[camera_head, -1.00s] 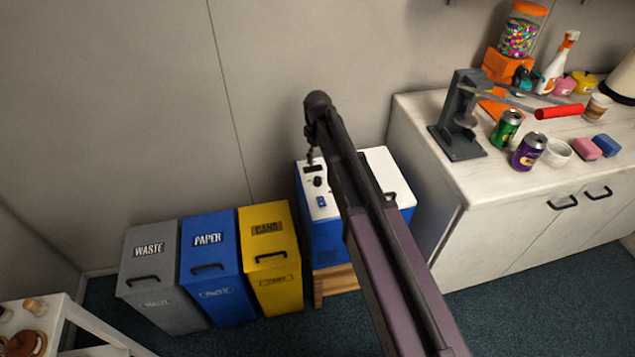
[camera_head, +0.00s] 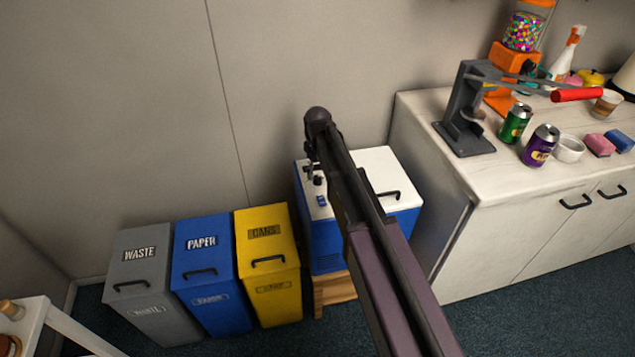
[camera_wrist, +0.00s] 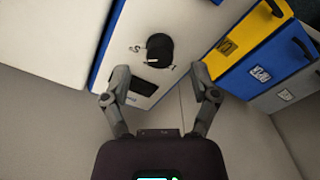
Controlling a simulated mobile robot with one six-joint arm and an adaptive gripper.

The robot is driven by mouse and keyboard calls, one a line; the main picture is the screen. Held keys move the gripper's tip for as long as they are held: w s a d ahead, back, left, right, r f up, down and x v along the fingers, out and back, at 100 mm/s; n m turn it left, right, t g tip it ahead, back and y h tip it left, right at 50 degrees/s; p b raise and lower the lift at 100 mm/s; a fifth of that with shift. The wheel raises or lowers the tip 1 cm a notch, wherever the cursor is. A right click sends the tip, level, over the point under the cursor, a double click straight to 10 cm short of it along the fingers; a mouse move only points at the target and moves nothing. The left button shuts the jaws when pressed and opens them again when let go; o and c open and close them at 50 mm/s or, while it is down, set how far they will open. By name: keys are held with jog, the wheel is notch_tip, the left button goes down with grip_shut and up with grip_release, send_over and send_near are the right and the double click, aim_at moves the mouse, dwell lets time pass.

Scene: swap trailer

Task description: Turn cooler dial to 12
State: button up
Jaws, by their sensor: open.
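The cooler (camera_head: 378,160) is a blue box with a white top, standing on a wooden base between the yellow bin and the counter. Its dial (camera_wrist: 159,50) is a round black knob with a small white mark, on the white panel in the wrist view. Small printed characters sit beside the knob, too small to read surely. A dark display (camera_wrist: 143,86) is nearer my gripper. My gripper (camera_wrist: 160,74) is open and empty, its fingertips apart on either side, just short of the dial. In the head view, my arm hides part of the cooler, and the dial is hard to tell from my gripper (camera_head: 313,176).
Grey waste (camera_head: 140,268), blue paper (camera_head: 205,265) and yellow cans (camera_head: 266,245) bins stand left of the cooler. A white counter (camera_head: 430,120) with a grey press (camera_head: 465,110) and cans stands at right. The wall is close behind. A white shelf corner (camera_head: 45,315) is at lower left.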

aim_at(318, 180)
jog(key=shift+f+b, duration=1.2)
jog(key=shift+f, duration=0.25)
grip_shut()
